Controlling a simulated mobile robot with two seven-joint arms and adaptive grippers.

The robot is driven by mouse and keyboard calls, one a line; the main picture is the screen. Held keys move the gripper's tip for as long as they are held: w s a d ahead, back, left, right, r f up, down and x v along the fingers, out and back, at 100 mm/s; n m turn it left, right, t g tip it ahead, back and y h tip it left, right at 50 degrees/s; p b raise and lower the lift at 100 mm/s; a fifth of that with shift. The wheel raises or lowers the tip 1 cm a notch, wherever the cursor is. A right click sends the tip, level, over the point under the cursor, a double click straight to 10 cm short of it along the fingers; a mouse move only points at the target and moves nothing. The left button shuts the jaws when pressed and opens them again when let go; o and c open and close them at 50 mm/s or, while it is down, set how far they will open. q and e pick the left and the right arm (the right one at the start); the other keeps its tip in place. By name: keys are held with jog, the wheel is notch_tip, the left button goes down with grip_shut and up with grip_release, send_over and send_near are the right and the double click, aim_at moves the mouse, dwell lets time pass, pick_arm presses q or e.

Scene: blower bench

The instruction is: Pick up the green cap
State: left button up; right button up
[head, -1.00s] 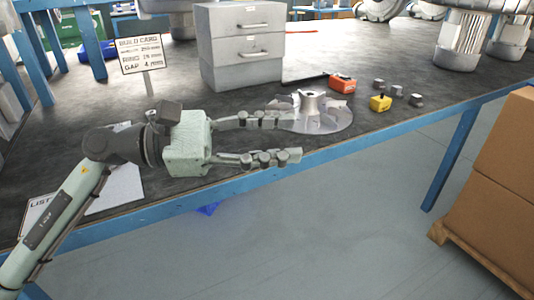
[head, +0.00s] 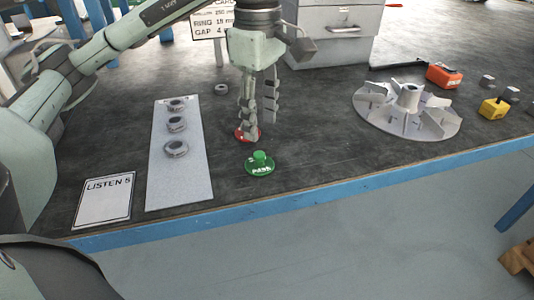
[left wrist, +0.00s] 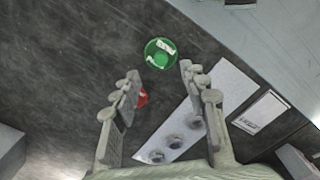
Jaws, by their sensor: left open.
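The green cap (head: 260,163) is a round disc with a raised knob and a white label, lying on the dark bench top near its front edge. It also shows in the left wrist view (left wrist: 160,53), just beyond the fingertips and between their lines. My left gripper (head: 261,128) points down with its fingers apart and nothing between them. In the head view it is just behind the green cap, over a red cap (head: 240,135) that its finger partly hides. My right gripper is not in view.
A pale strip (head: 181,190) with several metal rings lies left of the green cap, beside a "LISTEN" card (head: 104,200). A finned impeller (head: 408,108) and orange (head: 444,76) and yellow (head: 494,108) blocks are at right. A grey drawer cabinet (head: 330,45) stands behind.

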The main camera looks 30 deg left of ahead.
aim_at(259, 154)
pick_arm(q)
jog(key=shift+a+f+b, duration=0.1)
jog(key=shift+f+b, duration=0.25)
jog(key=shift+f, duration=0.95)
notch_tip(259, 154, down, 5)
jog(key=shift+a, duration=0.1)
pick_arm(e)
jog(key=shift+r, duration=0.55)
pick_arm(q)
jog(key=shift+c, duration=0.6)
grip_shut()
